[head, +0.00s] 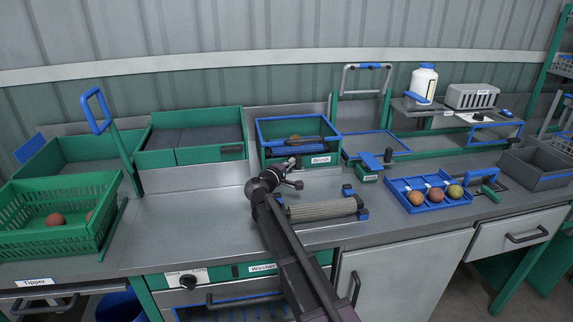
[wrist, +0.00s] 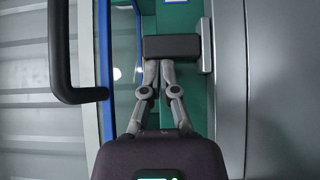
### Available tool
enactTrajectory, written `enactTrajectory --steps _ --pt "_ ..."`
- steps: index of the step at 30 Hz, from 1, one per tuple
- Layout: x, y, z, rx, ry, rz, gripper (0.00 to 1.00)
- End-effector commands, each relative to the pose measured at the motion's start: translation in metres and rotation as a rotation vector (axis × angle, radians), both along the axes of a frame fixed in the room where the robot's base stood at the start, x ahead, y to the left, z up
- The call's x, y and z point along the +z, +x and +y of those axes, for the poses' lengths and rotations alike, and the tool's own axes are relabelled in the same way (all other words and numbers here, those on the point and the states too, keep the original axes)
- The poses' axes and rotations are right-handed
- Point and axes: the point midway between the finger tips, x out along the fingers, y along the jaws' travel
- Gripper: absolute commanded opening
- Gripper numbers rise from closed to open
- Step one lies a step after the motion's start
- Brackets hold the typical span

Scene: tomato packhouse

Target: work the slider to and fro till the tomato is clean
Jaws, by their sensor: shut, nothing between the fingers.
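The green brush box (head: 270,158) with a blue rim and a white label stands against the back of the bench. A brownish round shape (head: 293,138), perhaps the tomato, shows inside beside a dark bar; how clean it is cannot be told. My gripper (head: 297,172) is just in front of the box's front wall. In the wrist view my gripper (wrist: 160,66) is shut and empty. Its fingertips are right up against a black block (wrist: 172,47), apparently the slider's knob, on the green front; whether they touch it is unclear.
A grey roller (head: 322,210) lies in front of the box. A blue tray (head: 430,205) holding several round fruits stands to the right. A green crate (head: 60,240) with tomatoes is at the left. The bench (head: 185,225) left of my arm is clear. A black handle (wrist: 62,60) shows in the wrist view.

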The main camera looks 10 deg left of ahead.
Motion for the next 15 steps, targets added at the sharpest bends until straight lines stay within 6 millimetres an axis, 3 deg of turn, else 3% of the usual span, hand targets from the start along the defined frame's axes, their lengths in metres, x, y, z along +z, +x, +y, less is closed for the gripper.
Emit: enactTrajectory --steps 8,15 --pt "0.000 -0.001 0.002 0.000 0.000 0.000 0.00" --pt "0.000 -0.004 0.015 -0.003 0.000 0.000 0.00"
